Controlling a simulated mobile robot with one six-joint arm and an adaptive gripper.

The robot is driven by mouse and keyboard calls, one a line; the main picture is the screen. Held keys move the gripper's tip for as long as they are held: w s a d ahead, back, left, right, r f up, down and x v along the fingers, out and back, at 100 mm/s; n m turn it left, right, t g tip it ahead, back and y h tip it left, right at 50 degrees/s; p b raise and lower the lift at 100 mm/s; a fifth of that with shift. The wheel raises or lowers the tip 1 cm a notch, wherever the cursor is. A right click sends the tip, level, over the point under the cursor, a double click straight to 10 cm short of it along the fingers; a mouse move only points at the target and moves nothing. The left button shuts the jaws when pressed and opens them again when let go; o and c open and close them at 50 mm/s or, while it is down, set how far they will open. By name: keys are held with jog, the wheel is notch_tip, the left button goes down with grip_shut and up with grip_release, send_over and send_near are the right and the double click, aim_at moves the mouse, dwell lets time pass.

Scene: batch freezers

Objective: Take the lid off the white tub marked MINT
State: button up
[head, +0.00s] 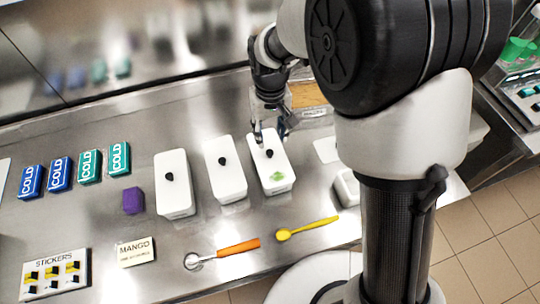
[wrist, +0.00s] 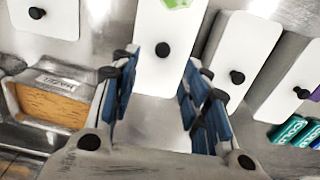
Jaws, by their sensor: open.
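Three white lidded tubs with black knobs stand in a row in the head view. The right one (head: 265,169) has a green mark (head: 278,176) on its lid; I cannot read MINT on it. Its knob (head: 269,153) is near my gripper (head: 270,136), which is over the lid's far end. In the wrist view the same lid (wrist: 163,22) and knob (wrist: 163,49) appear between the spread, blue-padded fingers of my gripper (wrist: 162,66). The gripper is open and empty, and the lid is on. The other tubs are the middle one (head: 226,174) and the left one (head: 174,190).
A pan with orange-brown contents (wrist: 48,104) sits beside my gripper. Another white lid (wrist: 52,20) lies left in the wrist view. Cold packs (head: 88,166), a purple block (head: 133,201), an orange scoop (head: 238,247) and a yellow spoon (head: 307,228) lie on the steel counter.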

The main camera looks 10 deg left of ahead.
aim_at(270, 152)
jog(key=f+b, duration=0.1)
jog(key=f, duration=0.2)
jog(key=f+b, duration=0.1)
jog(key=f, duration=0.3)
jog(key=shift+s+a+f, duration=0.1)
jog(key=shift+s+f, duration=0.1)
jog(key=shift+f, duration=0.1)
jog(key=shift+r, duration=0.1)
grip_shut()
